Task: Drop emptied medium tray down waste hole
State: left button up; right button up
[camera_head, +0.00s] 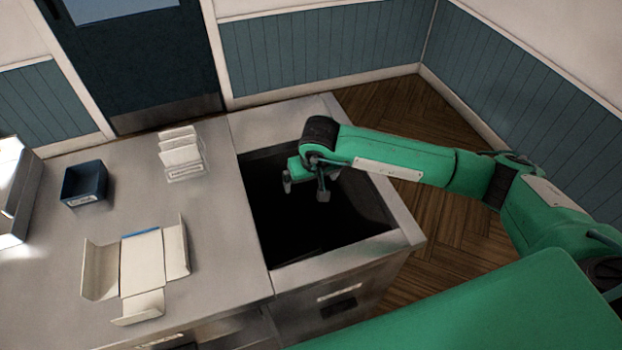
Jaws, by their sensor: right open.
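The waste hole (300,240) is a large dark rectangular opening in the steel counter, right of centre. My right gripper (305,192) hangs over the hole with its two fingers apart and nothing between them. I cannot make out a tray in the hole; its inside is too dark to tell. An opened-out white cardboard piece (142,262) with raised side flaps lies on the counter at the left; I cannot tell if it is the medium tray. My left gripper is out of view.
A small dark blue box (84,184) and a stack of white folded cartons (181,155) stand on the steel counter (215,245). A bright metal unit (14,195) is at the left edge. Wooden floor lies beyond the hole's right rim (394,208).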

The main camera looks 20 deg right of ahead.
jog(key=b+v, duration=0.4)
jog(key=v, duration=0.9)
jog(key=shift+r, duration=0.25)
jog(key=shift+s+f, duration=0.1)
